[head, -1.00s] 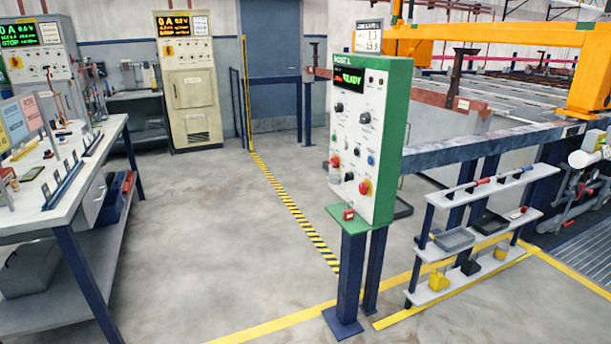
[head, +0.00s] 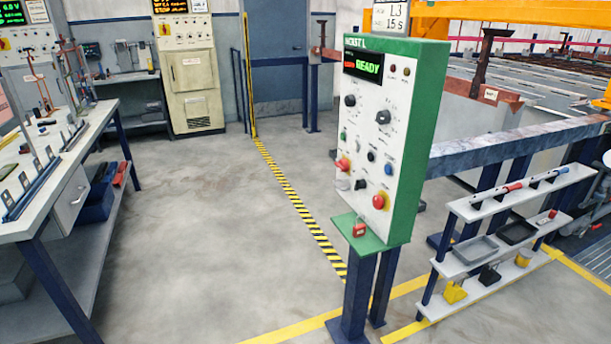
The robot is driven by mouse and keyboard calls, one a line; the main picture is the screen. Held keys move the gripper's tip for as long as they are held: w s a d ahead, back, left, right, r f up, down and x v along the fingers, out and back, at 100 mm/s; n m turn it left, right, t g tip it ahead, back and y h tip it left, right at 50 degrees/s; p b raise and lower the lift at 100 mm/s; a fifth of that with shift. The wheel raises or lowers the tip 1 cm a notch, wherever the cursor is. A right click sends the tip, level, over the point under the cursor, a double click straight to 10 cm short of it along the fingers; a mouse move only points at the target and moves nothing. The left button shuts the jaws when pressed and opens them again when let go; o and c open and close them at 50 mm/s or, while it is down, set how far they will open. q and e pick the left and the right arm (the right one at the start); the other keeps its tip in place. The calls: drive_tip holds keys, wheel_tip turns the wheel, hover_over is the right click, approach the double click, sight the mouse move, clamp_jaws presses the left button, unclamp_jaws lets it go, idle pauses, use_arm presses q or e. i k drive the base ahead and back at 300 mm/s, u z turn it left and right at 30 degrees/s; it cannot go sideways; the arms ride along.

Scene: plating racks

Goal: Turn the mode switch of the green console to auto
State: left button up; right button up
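The green console (head: 409,220) stands on dark blue posts right of centre in the head view. Its white face is turned to the left and toward me. A lit display (head: 363,67) near its top reads READY. Two black rotary knobs sit below the display, an upper left knob (head: 350,100) and an upper right knob (head: 383,117). Their labels are too small to read, so I cannot tell which is the mode switch or where it points. Lower down are a red knob (head: 342,164) and a red button (head: 379,202). Neither gripper is in view.
A red padlock (head: 359,229) rests on the console's green ledge. A small shelf rack (head: 480,262) stands to the right. A workbench (head: 60,200) is at the left. A beige cabinet (head: 193,90) stands at the back. The floor (head: 215,230) between bench and console is clear.

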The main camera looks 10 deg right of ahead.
sight(362, 183)
drive_tip(key=z, duration=0.15)
drive_tip(key=i, duration=0.95)
drive_tip(key=z, duration=0.55)
